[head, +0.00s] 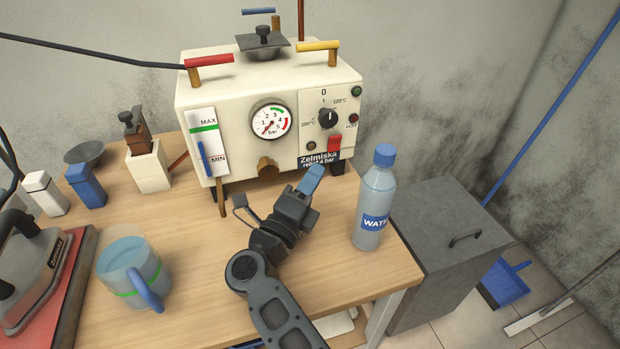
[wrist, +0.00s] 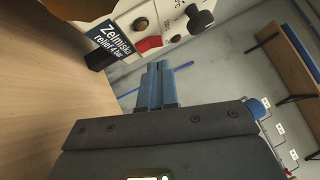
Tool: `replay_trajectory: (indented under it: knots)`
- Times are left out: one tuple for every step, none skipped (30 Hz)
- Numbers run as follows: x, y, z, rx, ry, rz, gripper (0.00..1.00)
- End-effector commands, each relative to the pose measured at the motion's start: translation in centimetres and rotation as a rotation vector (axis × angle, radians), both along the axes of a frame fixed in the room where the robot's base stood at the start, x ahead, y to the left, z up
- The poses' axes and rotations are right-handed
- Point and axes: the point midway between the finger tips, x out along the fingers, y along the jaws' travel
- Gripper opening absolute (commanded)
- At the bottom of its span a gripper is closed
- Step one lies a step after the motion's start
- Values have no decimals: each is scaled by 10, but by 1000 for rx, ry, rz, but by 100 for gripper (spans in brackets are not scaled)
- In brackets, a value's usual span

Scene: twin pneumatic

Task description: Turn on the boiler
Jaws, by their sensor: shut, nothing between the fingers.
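The boiler (head: 233,116) is a cream box on short dark legs at the back of the wooden table. Its front has a round pressure gauge (head: 270,120), a black knob (head: 327,118) under a "0" mark, and a red switch (head: 334,144) at the lower right. The red switch also shows in the wrist view (wrist: 149,43), with the black knob (wrist: 200,19) to its right. My gripper (head: 313,178) has blue fingertips, shut together and empty. It is just in front of and below the red switch, seemingly apart from it. In the wrist view the fingertips (wrist: 165,67) point at the panel below the switch.
A water bottle (head: 374,200) stands close to the right of my gripper. A measuring jug (head: 130,272) and an iron (head: 30,265) are at the left. A grey cabinet (head: 435,230) stands right of the table.

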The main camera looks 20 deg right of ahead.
Motion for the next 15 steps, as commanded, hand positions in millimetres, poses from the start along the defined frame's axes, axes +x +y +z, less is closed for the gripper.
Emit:
replay_trajectory:
  knots:
    - [6,-8,5,2,-1,-6,0]
    - [10,-12,6,2,-1,-4,0]
    - [15,-17,7,2,0,-5,0]
    - [18,-20,8,2,1,-4,0]
    - [21,-24,9,1,0,-4,0]
    - [26,-28,11,1,0,-4,0]
    - [28,-31,12,2,-1,-4,0]
    - [31,-34,12,2,-1,-4,0]
    - [34,-37,13,2,0,-2,0]
    - [36,-39,14,2,0,-2,0]
    - [38,-41,14,1,0,-3,0]
    - [40,-43,15,1,0,-2,0]
    - [41,-44,16,1,-1,-2,0]
    - [42,-45,16,1,-1,-1,0]
    - [43,-45,16,1,-1,0,0]
